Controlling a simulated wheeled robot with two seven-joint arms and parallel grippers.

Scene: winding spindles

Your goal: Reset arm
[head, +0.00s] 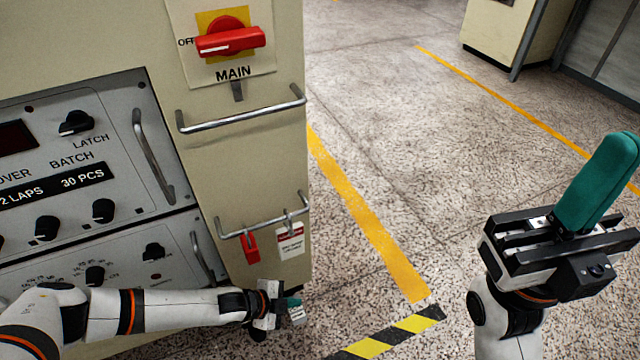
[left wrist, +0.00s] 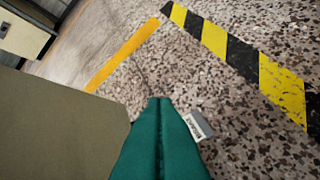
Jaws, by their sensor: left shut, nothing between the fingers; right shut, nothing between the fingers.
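My left gripper (head: 293,303) reaches in low from the left in the head view, past the front of the cream cabinet (head: 245,160). Its teal fingers are together and empty in the left wrist view (left wrist: 160,135), over the speckled floor. A small white tag (left wrist: 197,126) with dark print shows beside these fingers; I cannot tell whether it lies on the floor or hangs nearer. My right gripper (head: 598,182) is raised at the right of the head view. Its teal fingers point up, pressed together with nothing between them.
The cabinet carries a red MAIN switch (head: 230,40), a metal handle (head: 242,112) and a lower rail (head: 262,218) with a red padlock (head: 251,247) and a tag (head: 290,243). A knob panel (head: 85,150) is at left. Open floor (head: 400,130) with yellow lines lies between the arms.

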